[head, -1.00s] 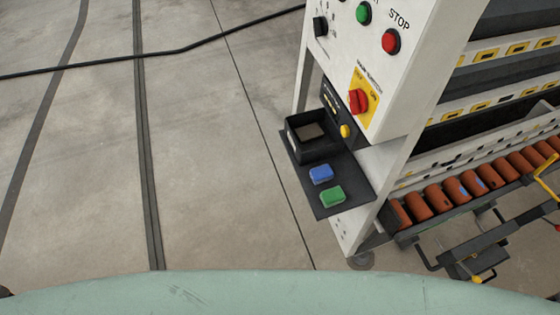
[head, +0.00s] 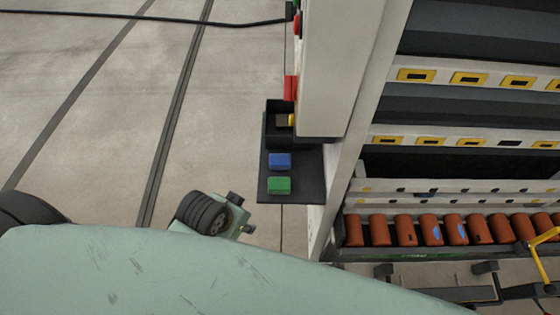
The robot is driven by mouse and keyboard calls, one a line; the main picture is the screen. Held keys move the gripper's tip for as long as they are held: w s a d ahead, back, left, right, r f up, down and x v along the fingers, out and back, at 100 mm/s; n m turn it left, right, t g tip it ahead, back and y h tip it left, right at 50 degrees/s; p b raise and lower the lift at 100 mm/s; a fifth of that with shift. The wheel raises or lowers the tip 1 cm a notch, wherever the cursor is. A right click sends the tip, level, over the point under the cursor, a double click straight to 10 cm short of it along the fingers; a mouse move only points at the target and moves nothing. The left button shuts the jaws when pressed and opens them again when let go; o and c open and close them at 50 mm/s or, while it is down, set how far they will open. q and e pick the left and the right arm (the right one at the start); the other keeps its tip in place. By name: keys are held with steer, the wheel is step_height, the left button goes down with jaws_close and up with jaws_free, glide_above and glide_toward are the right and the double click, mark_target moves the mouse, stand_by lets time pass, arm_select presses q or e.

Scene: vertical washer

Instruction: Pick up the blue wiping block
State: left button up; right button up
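The blue wiping block (head: 280,161) lies on a dark shelf (head: 306,190) on the side of the white machine, in the middle of the head view. A green block (head: 279,185) lies just in front of it, with a narrow gap between them. A black open box (head: 271,137) stands behind the blue block on the same shelf. Neither of my grippers can be made out, and nothing touches the blue block. Pale green parts of my own body fill the bottom of the view.
The white machine (head: 345,70) rises beside the shelf, its panel edge overhanging the shelf's right side. A red switch (head: 290,88) sticks out above the box. Orange rollers (head: 407,230) line the lower right. Floor left of the shelf is open, crossed by a black cable (head: 150,17).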

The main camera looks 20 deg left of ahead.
arm_select(q)
steer(key=w+d+r+m+h, duration=0.3)
steer(key=w+d+r+m, duration=0.2)
steer(key=w+d+m, duration=0.4)
steer(key=w, duration=0.1)
steer(key=w+a+m+g, duration=0.1)
steer(key=w, duration=0.1)
steer(key=w+m, duration=0.1)
steer(key=w, duration=0.1)
steer(key=shift+w+a+g+h, duration=0.2)
steer(key=shift+a+g+h, duration=0.1)
glide_toward(280, 159)
steer(key=f, duration=0.1)
steer(key=shift+m+g, duration=0.3)
steer(key=shift+m, duration=0.1)
steer(key=x, duration=0.2)
steer(key=p+x, duration=0.1)
steer(key=x, duration=0.3)
steer(key=shift+w+d+f+p, duration=0.2)
steer(key=shift+w+d+p, duration=0.15)
steer(key=shift+d, duration=0.1)
steer(key=shift+d+f, duration=0.15)
steer(key=shift+f, duration=0.45)
arm_select(e)
steer(key=shift+d+r, duration=0.7)
steer(key=shift+r, duration=0.2)
arm_select(q)
steer(key=shift+c, duration=0.7)
